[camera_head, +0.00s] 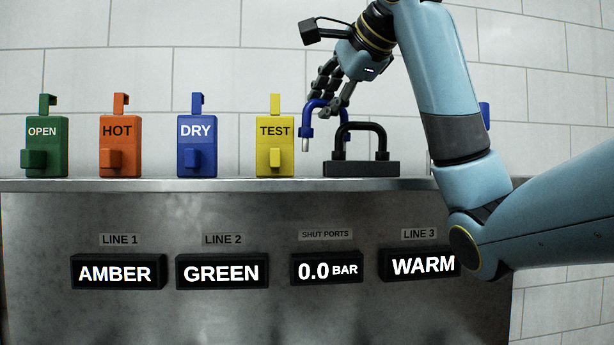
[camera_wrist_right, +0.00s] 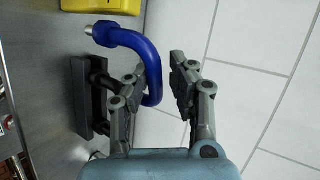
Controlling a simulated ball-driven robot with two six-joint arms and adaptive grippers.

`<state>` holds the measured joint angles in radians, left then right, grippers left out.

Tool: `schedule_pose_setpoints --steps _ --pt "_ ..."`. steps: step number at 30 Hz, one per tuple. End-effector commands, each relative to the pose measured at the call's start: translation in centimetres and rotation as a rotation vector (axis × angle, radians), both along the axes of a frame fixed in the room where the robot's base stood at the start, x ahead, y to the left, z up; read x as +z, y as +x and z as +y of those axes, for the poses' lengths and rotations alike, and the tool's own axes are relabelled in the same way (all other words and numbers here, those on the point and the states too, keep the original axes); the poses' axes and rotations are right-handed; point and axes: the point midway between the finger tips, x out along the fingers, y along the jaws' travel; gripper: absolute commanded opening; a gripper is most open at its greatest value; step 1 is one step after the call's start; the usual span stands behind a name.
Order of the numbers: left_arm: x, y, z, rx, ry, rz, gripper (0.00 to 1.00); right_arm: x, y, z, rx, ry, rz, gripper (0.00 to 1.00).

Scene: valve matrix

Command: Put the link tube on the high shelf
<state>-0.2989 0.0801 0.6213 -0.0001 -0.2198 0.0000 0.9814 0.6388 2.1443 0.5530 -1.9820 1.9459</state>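The link tube, a blue U-shaped tube (camera_head: 309,112) with a pale metal end, hangs in the air above the metal ledge, left of a black block. My right gripper (camera_head: 330,108) is at its upper bend, fingers pointing down. In the right wrist view, the tube (camera_wrist_right: 128,38) curves down between the fingers of the gripper (camera_wrist_right: 160,78), close against the left finger. The ledge (camera_head: 230,184) runs along the top of the metal panel. My left gripper is not in view.
A black block with a black U-shaped tube (camera_head: 361,168) stands on the ledge just below and right of the link tube. Green (camera_head: 44,145), orange (camera_head: 120,145), blue (camera_head: 196,145) and yellow (camera_head: 275,145) labelled blocks stand to the left. My right arm covers the ledge's right part.

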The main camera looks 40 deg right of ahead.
Motion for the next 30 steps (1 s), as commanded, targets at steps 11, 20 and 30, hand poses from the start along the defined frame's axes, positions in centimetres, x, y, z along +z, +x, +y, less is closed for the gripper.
schedule_pose_setpoints --steps 11,20,30 --pt "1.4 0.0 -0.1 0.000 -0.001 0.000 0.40 1.3 -2.3 0.4 0.000 0.000 0.000 0.21" --pt "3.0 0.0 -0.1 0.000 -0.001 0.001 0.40 2.8 -2.6 0.4 0.000 -0.001 0.000 0.21" --pt "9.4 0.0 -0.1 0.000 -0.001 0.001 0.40 8.8 -4.7 0.7 -0.002 -0.001 0.000 0.21"
